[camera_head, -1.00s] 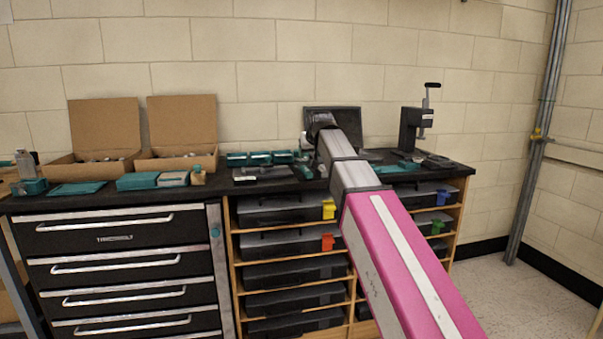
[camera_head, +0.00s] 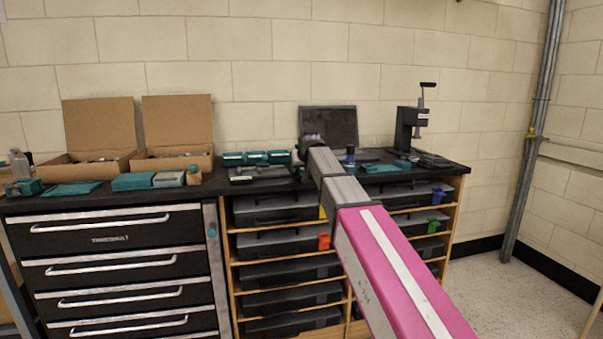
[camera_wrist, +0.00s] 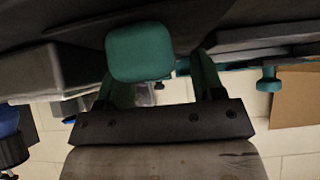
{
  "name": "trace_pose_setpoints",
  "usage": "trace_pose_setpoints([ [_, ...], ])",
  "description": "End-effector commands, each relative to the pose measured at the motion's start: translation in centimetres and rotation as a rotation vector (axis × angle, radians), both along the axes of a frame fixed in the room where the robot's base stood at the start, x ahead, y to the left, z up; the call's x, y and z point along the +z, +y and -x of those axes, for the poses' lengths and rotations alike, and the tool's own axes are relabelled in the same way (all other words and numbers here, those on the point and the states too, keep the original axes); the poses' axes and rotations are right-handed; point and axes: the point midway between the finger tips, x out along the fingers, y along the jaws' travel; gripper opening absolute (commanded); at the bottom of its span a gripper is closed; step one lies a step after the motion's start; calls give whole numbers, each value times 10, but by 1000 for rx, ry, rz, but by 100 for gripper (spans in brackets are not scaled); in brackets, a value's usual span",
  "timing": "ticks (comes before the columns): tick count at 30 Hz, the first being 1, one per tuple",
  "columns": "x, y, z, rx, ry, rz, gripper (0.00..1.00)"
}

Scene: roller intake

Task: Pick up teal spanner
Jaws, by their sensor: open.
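In the wrist view, a teal rounded block-like end (camera_wrist: 140,52) lies between and beyond the two fingers of my gripper (camera_wrist: 158,78), nearer the left finger. I cannot tell whether it belongs to the teal spanner or to another teal item. The fingers stand apart on either side, and nothing is visibly clamped. In the head view, my gripper (camera_head: 299,165) is low over the black bench top, just right of the row of teal containers, and mostly hidden behind my arm. No spanner shape can be made out clearly there.
Teal containers (camera_head: 257,158) stand left of my gripper. Two open cardboard boxes (camera_head: 174,163) are further left. A dark panel (camera_head: 329,127) stands behind, with a blue-topped item (camera_head: 350,155) in front. A black press (camera_head: 411,130) stands right. Drawers (camera_head: 115,225) and shelved cases fill the front.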

Motion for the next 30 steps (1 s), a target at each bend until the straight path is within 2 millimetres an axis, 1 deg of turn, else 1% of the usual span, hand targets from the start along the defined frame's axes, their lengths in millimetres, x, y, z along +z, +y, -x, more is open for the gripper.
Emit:
trace_pose_setpoints([
  [5, 0, 0, 0, 0, -1, 0, 62],
  [6, 0, 0, 0, 0, 0, 0, 49],
  [8, 0, 0, 0, 0, 0, 0, 29],
  [9, 0, 0, 0, 0, 0, 0, 16],
  [10, 0, 0, 0, 0, 0, 0, 6],
  [11, 0, 0, 0, 0, 0, 0, 0],
  [19, 1, 0, 0, 0, -1, 0, 0],
  [23, 5, 0, 0, 0, -2, -1, 0],
  [26, 13, 0, 0, 0, -3, -1, 0],
  [30, 32, 0, -1, 0, -3, -1, 0],
])
